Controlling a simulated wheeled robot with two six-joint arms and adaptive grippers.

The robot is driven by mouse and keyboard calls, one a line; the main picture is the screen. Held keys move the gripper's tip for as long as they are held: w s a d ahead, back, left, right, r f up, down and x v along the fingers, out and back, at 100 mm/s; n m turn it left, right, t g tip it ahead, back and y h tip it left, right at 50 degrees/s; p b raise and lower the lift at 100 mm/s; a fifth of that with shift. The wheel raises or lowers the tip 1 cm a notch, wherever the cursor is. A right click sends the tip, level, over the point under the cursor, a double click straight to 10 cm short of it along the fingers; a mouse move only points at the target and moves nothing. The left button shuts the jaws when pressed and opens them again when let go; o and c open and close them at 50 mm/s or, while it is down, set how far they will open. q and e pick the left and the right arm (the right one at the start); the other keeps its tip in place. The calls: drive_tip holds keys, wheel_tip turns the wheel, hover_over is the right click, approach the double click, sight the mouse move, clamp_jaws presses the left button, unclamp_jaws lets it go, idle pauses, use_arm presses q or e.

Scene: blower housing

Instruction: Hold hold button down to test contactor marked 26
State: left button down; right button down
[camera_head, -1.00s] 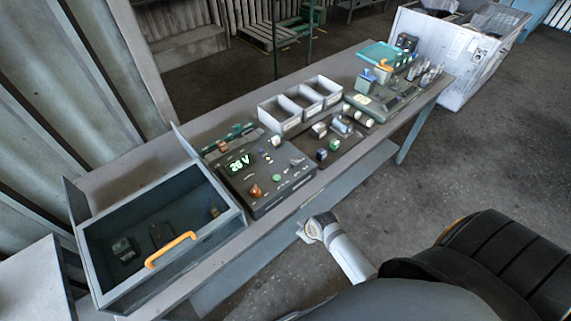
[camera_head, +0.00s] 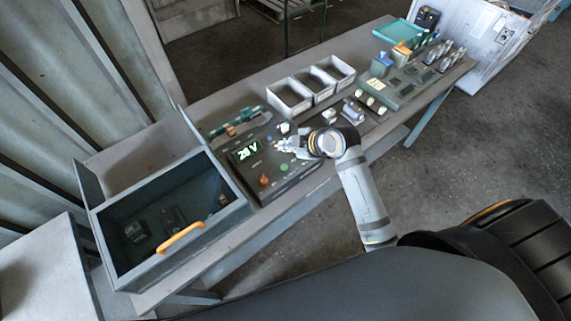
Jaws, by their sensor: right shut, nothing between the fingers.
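A dark test box (camera_head: 246,172) sits on the bench, with a lit green voltage display (camera_head: 246,150), an orange knob (camera_head: 264,180) and a green button (camera_head: 284,167). My right gripper (camera_head: 281,145) is shut and empty over the box's far right part, right of the display. Its fingers and wrist cover some of the panel; I cannot tell whether they touch a button. No label reading "hold" is legible. Small block-shaped devices (camera_head: 355,110) lie right of my wrist; no marking 26 can be read on them. My left gripper is out of view.
An open grey box (camera_head: 215,222) with an orange handle (camera_head: 181,238) stands left, holding small dark parts. White bins (camera_head: 290,100) stand behind my gripper. A dark fixture (camera_head: 402,85) and a teal tray (camera_head: 393,33) are farther right on the bench (camera_head: 215,97).

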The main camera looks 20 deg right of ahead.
sight(286, 168)
wheel_tip(286, 168, down, 8)
drive_tip(key=b, duration=0.7)
drive_tip(key=shift+f+b, duration=0.15)
drive_tip(key=shift+b, duration=0.15)
drive_tip(key=shift+f, duration=0.3)
idle(0.7)
drive_tip(key=shift+f, duration=0.45)
drive_tip(key=shift+f+b, duration=0.45)
drive_tip(key=shift+b, duration=0.05)
idle(0.4)
idle(2.0)
drive_tip(key=shift+r+p, duration=0.9)
drive_tip(key=shift+p, duration=0.05)
